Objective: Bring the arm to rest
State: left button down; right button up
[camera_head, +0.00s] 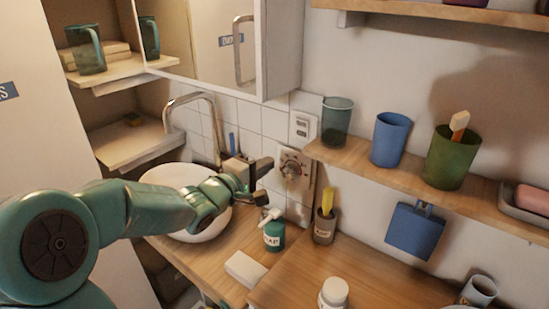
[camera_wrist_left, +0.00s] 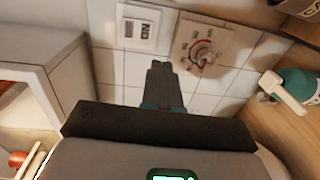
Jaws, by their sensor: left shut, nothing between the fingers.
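My left arm reaches in from the left in the head view, over the white basin (camera_head: 190,175). My left gripper (camera_head: 265,172) is in front of the tiled wall, near a dial panel (camera_head: 294,168). In the left wrist view the gripper (camera_wrist_left: 160,72) has its two fingers together with nothing between them. The dial panel also shows in the left wrist view (camera_wrist_left: 203,48), beyond the fingertips and to their right. I cannot tell whether the fingers touch the panel. My right gripper is not in view.
A green soap bottle (camera_head: 274,235) stands on the wooden counter below the gripper. A cup with a yellow item (camera_head: 325,225) stands to its right. A shelf (camera_head: 400,180) with several cups is at the right. The chrome faucet (camera_head: 200,100) rises behind the basin.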

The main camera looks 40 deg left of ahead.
pick_arm(q)
jog(key=shift+s+d+f, duration=0.15)
jog(key=shift+s, duration=0.4)
jog(key=shift+s, duration=0.15)
